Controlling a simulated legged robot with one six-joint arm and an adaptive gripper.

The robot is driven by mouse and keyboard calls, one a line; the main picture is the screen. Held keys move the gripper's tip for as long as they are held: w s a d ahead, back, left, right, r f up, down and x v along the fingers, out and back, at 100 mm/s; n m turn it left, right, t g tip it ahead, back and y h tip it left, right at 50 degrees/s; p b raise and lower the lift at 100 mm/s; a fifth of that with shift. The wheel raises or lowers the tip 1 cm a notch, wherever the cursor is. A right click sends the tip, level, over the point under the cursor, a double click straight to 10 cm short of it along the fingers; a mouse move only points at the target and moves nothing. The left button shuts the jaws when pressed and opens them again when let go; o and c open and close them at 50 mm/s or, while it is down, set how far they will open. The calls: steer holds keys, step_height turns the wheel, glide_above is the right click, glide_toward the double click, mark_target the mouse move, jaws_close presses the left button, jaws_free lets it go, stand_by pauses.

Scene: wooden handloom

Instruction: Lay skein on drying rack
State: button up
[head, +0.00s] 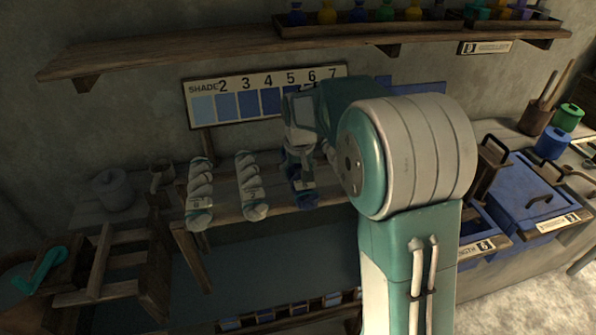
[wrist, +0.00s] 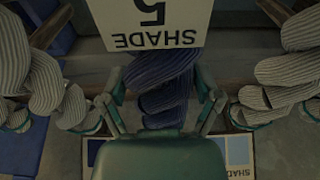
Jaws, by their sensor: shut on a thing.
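A dark blue skein (head: 303,190) hangs below my gripper (head: 300,164) in the head view, at the rack's right part. In the wrist view the ribbed blue skein (wrist: 165,85) lies between the two fingers of my gripper (wrist: 165,104), which is shut on it. A white tag reading SHADE 5 (wrist: 150,22) shows beside the skein in the wrist view. The wooden drying rack (head: 230,216) carries two pale skeins, one at left (head: 200,195) and one in the middle (head: 251,186). I cannot tell whether the blue skein touches the rack.
A shade chart (head: 262,94) numbered to 7 stands behind the rack. A wooden shelf (head: 200,52) with small bottles runs above. A wooden device with a teal crank (head: 42,268) is at lower left.

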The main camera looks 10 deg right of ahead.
steer(key=o, duration=1)
steer(key=shift+o, duration=0.2)
